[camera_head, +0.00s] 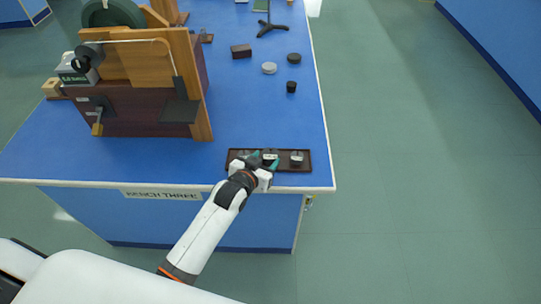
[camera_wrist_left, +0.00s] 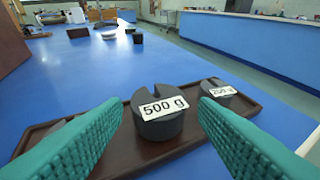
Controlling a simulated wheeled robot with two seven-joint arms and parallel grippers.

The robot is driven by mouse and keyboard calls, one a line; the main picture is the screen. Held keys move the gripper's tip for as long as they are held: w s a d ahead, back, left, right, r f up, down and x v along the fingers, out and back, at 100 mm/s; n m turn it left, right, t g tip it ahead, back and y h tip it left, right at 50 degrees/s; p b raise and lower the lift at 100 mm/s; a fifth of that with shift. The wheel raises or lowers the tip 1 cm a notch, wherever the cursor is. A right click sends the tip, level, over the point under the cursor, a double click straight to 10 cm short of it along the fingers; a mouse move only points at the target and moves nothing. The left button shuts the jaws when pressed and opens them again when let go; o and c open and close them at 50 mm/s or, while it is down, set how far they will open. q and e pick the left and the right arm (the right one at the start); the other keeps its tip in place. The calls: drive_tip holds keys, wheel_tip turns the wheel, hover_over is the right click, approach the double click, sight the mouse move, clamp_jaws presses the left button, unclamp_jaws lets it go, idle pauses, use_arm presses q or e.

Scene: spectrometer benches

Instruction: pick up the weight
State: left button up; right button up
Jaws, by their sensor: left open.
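A dark slotted weight labelled 500 g (camera_wrist_left: 158,112) sits on a dark wooden tray (camera_wrist_left: 110,160) in the left wrist view. My left gripper (camera_wrist_left: 157,135) is open, with one teal finger on each side of the weight's near side; I see no contact. A second weight (camera_wrist_left: 217,90), with a label that seems to read 200 g, stands to the right on the same tray, partly behind the right finger. In the head view my left gripper (camera_head: 258,161) is over the tray (camera_head: 308,167) near the bench's front edge and partly hides the weights. My right gripper is not in view.
The blue bench (camera_head: 255,110) holds a large wooden apparatus (camera_head: 140,115) left of the tray. Further back are a dark block (camera_head: 241,51), a grey disc (camera_head: 269,68), a small black cylinder (camera_head: 291,87) and a black stand (camera_head: 270,27). Bench surface behind the tray is clear.

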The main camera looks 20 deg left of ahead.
sight(270, 154)
use_arm(q)
drive_tip(key=x, duration=0.5)
drive_tip(key=shift+r, duration=0.1)
drive_tip(key=c, duration=1)
